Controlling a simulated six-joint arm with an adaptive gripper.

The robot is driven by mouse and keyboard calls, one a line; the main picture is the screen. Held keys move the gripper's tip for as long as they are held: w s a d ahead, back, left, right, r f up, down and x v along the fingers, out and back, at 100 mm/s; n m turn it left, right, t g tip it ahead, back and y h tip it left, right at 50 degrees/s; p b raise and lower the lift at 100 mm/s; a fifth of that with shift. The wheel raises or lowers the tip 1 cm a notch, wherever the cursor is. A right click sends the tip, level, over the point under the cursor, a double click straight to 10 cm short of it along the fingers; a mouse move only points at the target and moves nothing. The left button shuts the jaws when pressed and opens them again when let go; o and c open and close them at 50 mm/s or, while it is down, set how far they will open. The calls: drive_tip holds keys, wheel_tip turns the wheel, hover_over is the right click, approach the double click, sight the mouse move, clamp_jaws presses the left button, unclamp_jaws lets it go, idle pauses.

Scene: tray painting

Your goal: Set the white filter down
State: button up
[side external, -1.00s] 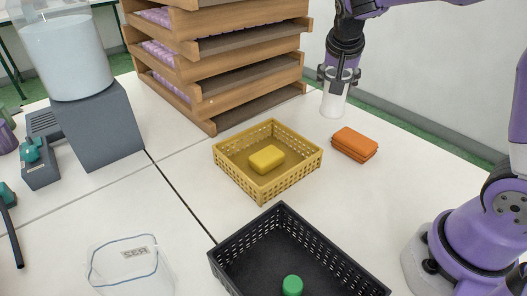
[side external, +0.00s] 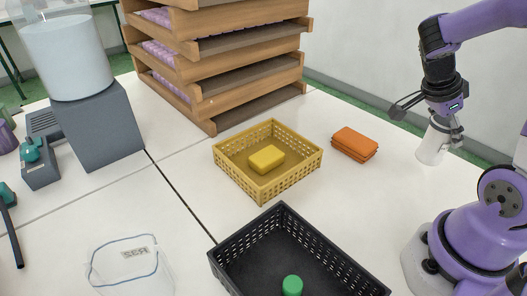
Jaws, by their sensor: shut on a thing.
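The white filter (side external: 432,148) is a white cylinder at the right, held slightly tilted in my gripper (side external: 446,127). My gripper is shut on its upper part. The filter's lower end shows against the white table (side external: 380,205) near the back edge, to the right of the orange sponges. I cannot tell whether it touches the table.
Stacked orange sponges (side external: 355,144) lie left of the filter. A yellow basket (side external: 292,178) holds a yellow sponge (side external: 266,159). A black basket (side external: 332,248) with a green-topped item (side external: 292,285) stands in front. A wooden rack (side external: 245,75) stands behind. Table around the filter is clear.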

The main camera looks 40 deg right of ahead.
sight(440, 146)
drive_tip(key=shift+s+d+f, duration=0.2)
drive_tip(key=shift+d+f, duration=0.05)
drive_tip(key=shift+d, duration=0.1)
drive_tip(key=shift+d+f, duration=0.1)
drive_tip(key=shift+f, duration=1.95)
drive_tip(key=shift+f, duration=0.1)
drive_tip(key=o, duration=1.2)
drive_tip(key=shift+o, duration=0.2)
